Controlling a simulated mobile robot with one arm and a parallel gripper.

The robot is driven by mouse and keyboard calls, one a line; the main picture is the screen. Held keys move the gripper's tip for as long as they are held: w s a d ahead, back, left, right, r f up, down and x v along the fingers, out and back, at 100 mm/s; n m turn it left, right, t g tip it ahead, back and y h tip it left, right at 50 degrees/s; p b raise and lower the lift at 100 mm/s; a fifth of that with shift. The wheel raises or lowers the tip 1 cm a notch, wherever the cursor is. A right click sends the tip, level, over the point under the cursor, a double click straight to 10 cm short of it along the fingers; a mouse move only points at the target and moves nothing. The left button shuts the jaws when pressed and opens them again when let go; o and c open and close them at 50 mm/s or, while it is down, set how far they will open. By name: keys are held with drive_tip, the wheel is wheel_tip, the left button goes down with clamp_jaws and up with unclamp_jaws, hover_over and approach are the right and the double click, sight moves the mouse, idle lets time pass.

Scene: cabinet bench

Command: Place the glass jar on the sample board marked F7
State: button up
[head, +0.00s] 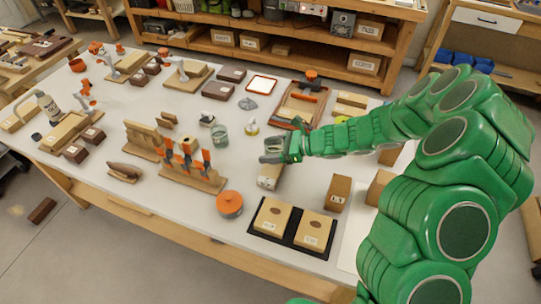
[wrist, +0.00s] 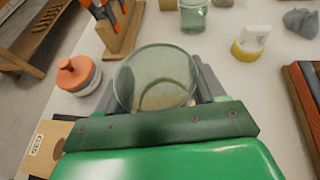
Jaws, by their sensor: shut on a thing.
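My gripper (head: 283,152) is shut on a clear, greenish glass jar (wrist: 155,80), seen from above between the fingers in the wrist view. In the head view the jar (head: 273,146) is small and partly covered by the fingers. A light wooden block with a small label (head: 268,179) is just below the gripper; I cannot read its label, nor tell whether the jar touches it. Two labelled wooden boards, left (head: 271,214) and right (head: 313,230), lie on a black mat nearer the front edge. I cannot make out F7 on any board.
An orange-lidded jar (head: 229,204) stands left of the black mat. A second glass vessel (head: 220,135) and a yellow-based item (head: 251,127) stand behind. A rack with orange-handled tools (head: 190,166) is at left. Brown boxes (head: 338,192) stand at right.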

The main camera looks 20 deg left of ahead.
drive_tip(key=shift+f, duration=1.45)
drive_tip(key=shift+f, duration=0.1)
drive_tip(key=o, duration=1.1)
drive_tip(key=v, duration=1.2)
drive_tip(key=shift+s+r, duration=0.1)
drive_tip(key=shift+r, duration=0.1)
